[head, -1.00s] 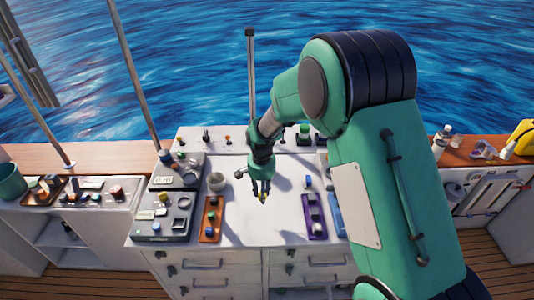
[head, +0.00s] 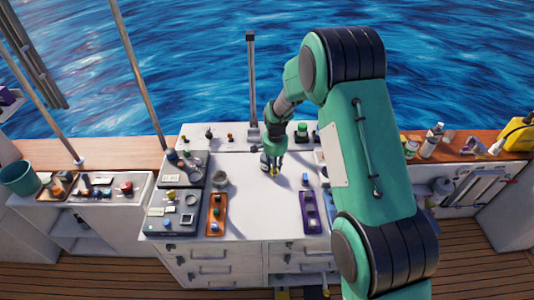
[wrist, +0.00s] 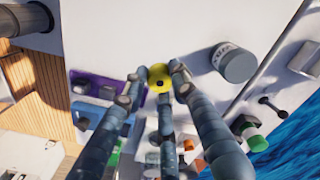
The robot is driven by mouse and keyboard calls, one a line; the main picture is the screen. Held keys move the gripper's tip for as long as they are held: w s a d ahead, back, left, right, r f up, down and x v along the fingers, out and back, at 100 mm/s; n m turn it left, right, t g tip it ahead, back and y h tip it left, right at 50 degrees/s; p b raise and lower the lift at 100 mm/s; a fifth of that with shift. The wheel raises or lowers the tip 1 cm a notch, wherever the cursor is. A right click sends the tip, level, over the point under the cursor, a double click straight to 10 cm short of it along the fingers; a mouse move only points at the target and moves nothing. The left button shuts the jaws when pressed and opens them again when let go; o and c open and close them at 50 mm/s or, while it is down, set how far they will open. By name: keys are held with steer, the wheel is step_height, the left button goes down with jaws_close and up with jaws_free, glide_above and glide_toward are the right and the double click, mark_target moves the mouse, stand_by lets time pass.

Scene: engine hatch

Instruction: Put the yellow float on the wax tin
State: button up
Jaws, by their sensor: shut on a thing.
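The yellow float (wrist: 159,77) is a small round yellow piece with a dark spot in its middle. My gripper (wrist: 161,88) is shut on it, with its fingers around it in the wrist view. In the head view my gripper (head: 274,168) holds the float (head: 274,172) over the white counter top. A grey round tin (wrist: 236,64) with a lettered label, which looks like the wax tin, stands apart from the float, to its right in the wrist view. In the head view the tin (head: 265,161) is partly hidden beside my gripper.
A purple tray (head: 310,212) lies right of my gripper and an orange tray (head: 216,214) lies left. A green-topped item (head: 301,130) stands at the back. The counter's middle front (head: 262,215) is clear.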

steer(key=shift+w+d+r, duration=0.1)
steer(key=shift+w+d, duration=0.05)
steer(key=shift+w, duration=0.1)
stand_by(0.3)
steer(key=w+a+p, duration=0.1)
steer(key=w, duration=0.4)
steer(key=w+a+f+p, duration=0.1)
steer(key=w, duration=0.4)
steer(key=w+a, duration=0.1)
steer(key=w, duration=0.4)
steer(key=shift+w+f+p, duration=0.15)
steer(key=shift+f+p, duration=0.1)
steer(key=shift+p, duration=0.15)
steer(key=shift+w, duration=0.1)
steer(key=shift+f, duration=0.15)
steer(key=shift+f+p, duration=0.5)
steer(key=shift+f, duration=1.1)
steer(key=shift+f, duration=0.1)
